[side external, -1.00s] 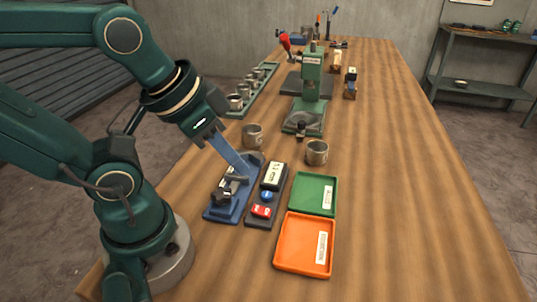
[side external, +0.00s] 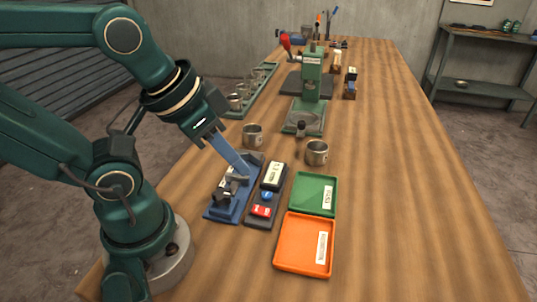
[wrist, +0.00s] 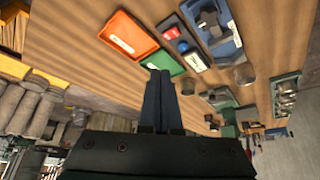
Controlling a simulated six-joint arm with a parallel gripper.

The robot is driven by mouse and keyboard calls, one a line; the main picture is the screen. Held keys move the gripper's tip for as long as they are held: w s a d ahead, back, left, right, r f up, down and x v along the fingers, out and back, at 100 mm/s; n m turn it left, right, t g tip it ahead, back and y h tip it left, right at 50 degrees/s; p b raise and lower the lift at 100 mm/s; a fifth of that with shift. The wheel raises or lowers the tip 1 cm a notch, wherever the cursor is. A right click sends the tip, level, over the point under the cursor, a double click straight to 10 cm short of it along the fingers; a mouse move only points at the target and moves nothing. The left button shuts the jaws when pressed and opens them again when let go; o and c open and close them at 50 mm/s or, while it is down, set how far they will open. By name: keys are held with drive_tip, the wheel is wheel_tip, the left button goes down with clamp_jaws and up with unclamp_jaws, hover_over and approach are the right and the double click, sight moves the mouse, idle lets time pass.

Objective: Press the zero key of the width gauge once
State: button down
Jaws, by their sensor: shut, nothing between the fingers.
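The width gauge has a blue base (side external: 216,213) with dark jaws and a dark box (side external: 252,218) beside it. On the box are a pale display (side external: 273,175), a round blue key (side external: 267,195) and a red key (side external: 261,211). I cannot read which is the zero key. The wrist view also shows the blue key (wrist: 183,47) and red key (wrist: 171,33), both uncovered. My gripper (side external: 246,173) is shut and empty, its long blue fingers slanting down in front of the gauge's far end, left of the display. Its height there is unclear. The fingertips show in the wrist view (wrist: 160,72).
A green tray (side external: 307,194) and an orange tray (side external: 290,251) lie right of the gauge. Metal cups (side external: 252,135) and (side external: 317,152) stand beyond it. A green press (side external: 311,85) and a rack of cups (side external: 254,92) are farther back. The table's right side is clear.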

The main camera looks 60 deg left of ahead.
drive_tip(key=n+g+h, duration=0.2)
drive_tip(key=n+h, duration=0.7)
drive_tip(key=n, duration=0.4)
hover_over(267, 196)
drive_tip(key=a, duration=0.1)
wheel_tip(267, 196, down, 3)
drive_tip(key=shift+a+f, duration=0.1)
drive_tip(key=shift+a, duration=0.3)
drive_tip(key=shift+f, duration=4.4)
drive_tip(key=shift+f, duration=0.1)
